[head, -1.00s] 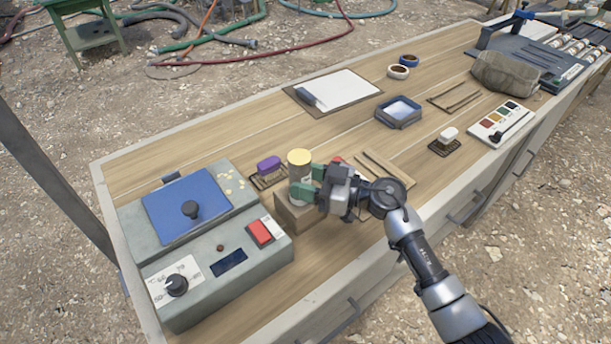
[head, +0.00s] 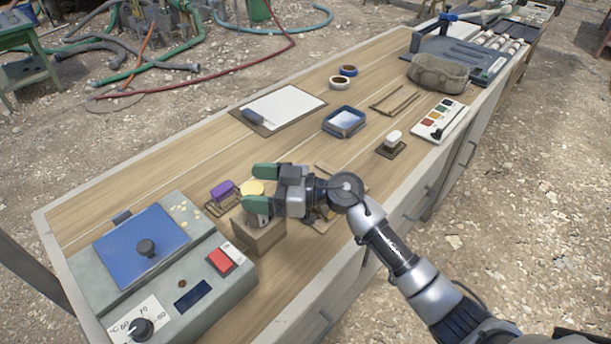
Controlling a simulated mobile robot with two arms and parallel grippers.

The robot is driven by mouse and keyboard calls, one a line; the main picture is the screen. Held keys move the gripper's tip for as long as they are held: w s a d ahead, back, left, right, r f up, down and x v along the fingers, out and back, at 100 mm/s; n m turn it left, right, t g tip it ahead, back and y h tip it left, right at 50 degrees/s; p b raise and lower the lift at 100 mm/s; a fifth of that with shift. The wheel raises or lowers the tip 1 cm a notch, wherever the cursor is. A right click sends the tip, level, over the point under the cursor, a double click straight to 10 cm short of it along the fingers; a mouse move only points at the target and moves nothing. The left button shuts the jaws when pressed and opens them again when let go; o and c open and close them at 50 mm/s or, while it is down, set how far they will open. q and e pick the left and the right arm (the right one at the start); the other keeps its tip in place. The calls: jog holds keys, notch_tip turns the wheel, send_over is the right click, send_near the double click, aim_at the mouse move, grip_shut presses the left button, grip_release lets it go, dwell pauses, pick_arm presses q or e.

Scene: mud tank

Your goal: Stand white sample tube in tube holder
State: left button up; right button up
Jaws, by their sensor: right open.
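A pale cylinder with a yellow lid (head: 253,187) stands upright at the wooden block (head: 259,239) on the bench; the gripper covers most of its body. I cannot tell whether it is set in the block or behind it. My right gripper (head: 258,190) is open, its green fingertips above the block and close around the lidded cylinder. I cannot tell whether this pale cylinder is the white sample tube or whether the block is the tube holder. Several white cylinders (head: 497,43) lie in a dark rack at the far end. My left gripper is out of view.
A grey device with a blue lid (head: 140,247) stands left of the block. A purple-topped item (head: 222,190) is close behind. A white-topped item (head: 393,138), blue tray (head: 344,122), clipboard (head: 285,106) and bag (head: 437,74) lie farther off. The bench's front strip is clear.

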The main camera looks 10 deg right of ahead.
jog(key=s+d+r, duration=0.6)
jog(key=d, duration=0.3)
jog(key=shift+d+r, duration=0.2)
jog(key=shift+d, duration=0.15)
dwell(0.4)
